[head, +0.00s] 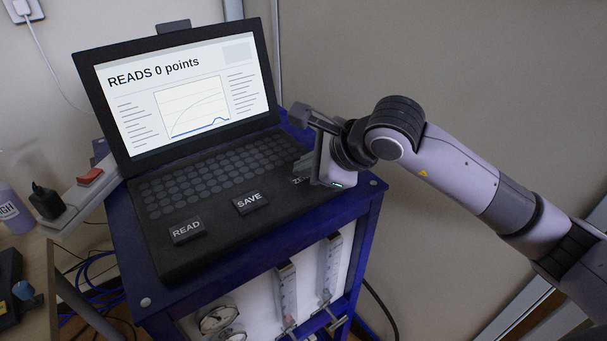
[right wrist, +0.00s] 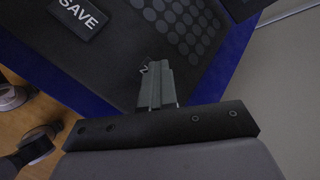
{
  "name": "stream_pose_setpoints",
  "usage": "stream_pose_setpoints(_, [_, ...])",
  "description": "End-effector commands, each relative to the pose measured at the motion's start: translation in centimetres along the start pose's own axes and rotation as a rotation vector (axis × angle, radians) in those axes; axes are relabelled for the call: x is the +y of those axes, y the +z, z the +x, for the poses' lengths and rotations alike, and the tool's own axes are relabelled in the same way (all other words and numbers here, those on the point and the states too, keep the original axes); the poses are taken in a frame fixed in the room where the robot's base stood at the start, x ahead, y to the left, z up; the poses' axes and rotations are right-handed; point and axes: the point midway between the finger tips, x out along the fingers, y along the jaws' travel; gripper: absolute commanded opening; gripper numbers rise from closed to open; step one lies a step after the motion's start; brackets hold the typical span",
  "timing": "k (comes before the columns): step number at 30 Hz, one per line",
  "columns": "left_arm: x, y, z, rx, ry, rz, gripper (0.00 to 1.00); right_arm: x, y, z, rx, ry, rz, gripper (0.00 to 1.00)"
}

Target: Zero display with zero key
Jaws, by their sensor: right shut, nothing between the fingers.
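The laptop (head: 190,135) is open, and its screen (head: 185,85) reads "READS 0 points" above a graph with a blue curve. The zero key (head: 298,181) is at the right of the row of labelled keys, mostly hidden by my right gripper, with only the start of its label showing. My right gripper (head: 303,164) is shut and empty, with its fingertips over or right by that key; I cannot tell whether they touch it. In the right wrist view the shut fingers (right wrist: 157,85) cover the key, leaving a bit of its label (right wrist: 144,68). My left gripper is out of view.
The SAVE key (head: 250,202) and READ key (head: 186,230) lie to the left of the zero key. The laptop stands on a blue cart (head: 345,205) with gauges below. A power strip with a red switch (head: 90,177) is at the left. A wall is behind.

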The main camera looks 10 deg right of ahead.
Motion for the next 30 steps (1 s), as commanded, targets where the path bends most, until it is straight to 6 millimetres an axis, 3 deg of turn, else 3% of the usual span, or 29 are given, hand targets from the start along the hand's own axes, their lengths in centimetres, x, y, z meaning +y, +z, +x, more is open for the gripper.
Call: stream_pose_setpoints(30, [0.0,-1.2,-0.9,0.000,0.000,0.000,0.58,-1.7,1.6,-2.2,0.002,0.002,0.000,0.00])
